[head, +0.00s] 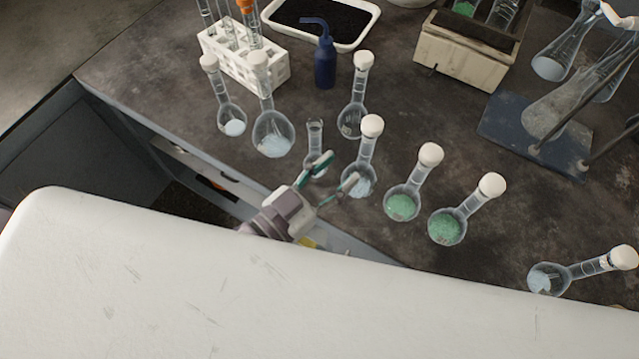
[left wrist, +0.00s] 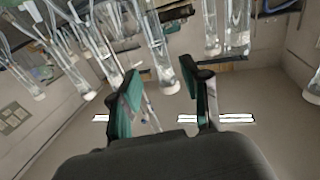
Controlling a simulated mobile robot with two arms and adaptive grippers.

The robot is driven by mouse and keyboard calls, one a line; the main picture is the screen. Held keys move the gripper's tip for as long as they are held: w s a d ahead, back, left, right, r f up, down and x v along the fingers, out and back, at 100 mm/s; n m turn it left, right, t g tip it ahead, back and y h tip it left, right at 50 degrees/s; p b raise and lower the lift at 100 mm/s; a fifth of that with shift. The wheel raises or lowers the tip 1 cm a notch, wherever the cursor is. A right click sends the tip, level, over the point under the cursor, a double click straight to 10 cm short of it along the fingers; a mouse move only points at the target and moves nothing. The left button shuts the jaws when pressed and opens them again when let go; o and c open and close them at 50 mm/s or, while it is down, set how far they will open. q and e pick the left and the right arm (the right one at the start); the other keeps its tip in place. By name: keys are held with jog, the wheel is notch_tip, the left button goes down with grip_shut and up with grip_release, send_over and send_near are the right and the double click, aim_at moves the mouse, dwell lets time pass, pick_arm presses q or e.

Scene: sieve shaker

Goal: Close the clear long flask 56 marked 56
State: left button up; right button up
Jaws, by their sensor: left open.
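A clear long-necked flask (head: 315,135) without a white cap stands among capped flasks on the dark bench in the head view. I cannot read a 56 on any flask, so I cannot tell for sure which one bears it. My left gripper (head: 338,172) is open at the bench's front edge, its green-padded fingers overlapping the lower part of this flask and the capped flask (head: 368,155) to its right. In the left wrist view, the open fingers (left wrist: 158,78) show with nothing clearly gripped between them; glassware appears upside down beyond. My right gripper is not in view.
White-capped flasks crowd close by, including two with green contents (head: 402,206) (head: 446,226) and a larger one (head: 272,138) at left. Behind are a blue wash bottle (head: 325,65), a white tube rack (head: 272,72) and a tray (head: 352,44). Bare bench lies at centre right.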

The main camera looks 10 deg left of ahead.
pick_arm(q)
jog(key=shift+v, duration=1.95)
